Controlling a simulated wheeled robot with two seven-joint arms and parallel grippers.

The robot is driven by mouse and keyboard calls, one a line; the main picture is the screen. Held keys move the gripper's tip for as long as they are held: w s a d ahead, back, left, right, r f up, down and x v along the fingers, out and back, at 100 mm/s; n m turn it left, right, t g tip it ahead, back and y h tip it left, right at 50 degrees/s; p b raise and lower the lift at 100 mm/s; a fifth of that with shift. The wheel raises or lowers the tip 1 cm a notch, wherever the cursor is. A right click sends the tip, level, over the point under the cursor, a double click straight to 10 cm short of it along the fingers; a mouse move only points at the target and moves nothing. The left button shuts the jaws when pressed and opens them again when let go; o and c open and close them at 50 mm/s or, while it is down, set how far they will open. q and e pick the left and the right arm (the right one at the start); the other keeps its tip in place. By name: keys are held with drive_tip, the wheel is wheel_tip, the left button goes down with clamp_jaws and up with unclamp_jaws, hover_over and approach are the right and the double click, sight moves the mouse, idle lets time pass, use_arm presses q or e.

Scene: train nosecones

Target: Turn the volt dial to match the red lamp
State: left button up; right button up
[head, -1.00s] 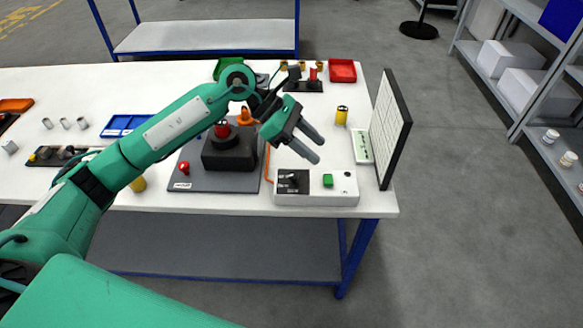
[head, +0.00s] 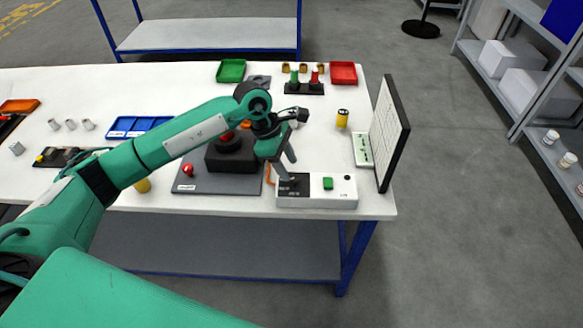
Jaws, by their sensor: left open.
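The white control box (head: 318,203) lies near the table's front right edge. Its black panel at the left end carries the volt dial (head: 293,183), mostly hidden by my gripper. My left gripper (head: 286,172) is open and points down, its fingertips at or just above the dial; I cannot tell whether they touch it. A red lamp-like piece (head: 314,79) stands beside a green one (head: 294,79) on a black block at the back. A small red knob (head: 188,170) sits on the grey plate; I cannot tell which red piece is the lamp. My right gripper is out of view.
The box also has a green button (head: 328,183). An upright white board (head: 386,135) stands at the right table edge, with a yellow cylinder (head: 342,118) to its left. A dark block (head: 232,158) stands on the grey plate (head: 215,186), left of the gripper.

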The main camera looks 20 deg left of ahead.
sight(294, 177)
use_arm(q)
drive_tip(key=shift+p+x, duration=0.3)
drive_tip(key=shift+x, duration=1.5)
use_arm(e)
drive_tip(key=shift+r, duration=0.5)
use_arm(q)
drive_tip(key=c, duration=1)
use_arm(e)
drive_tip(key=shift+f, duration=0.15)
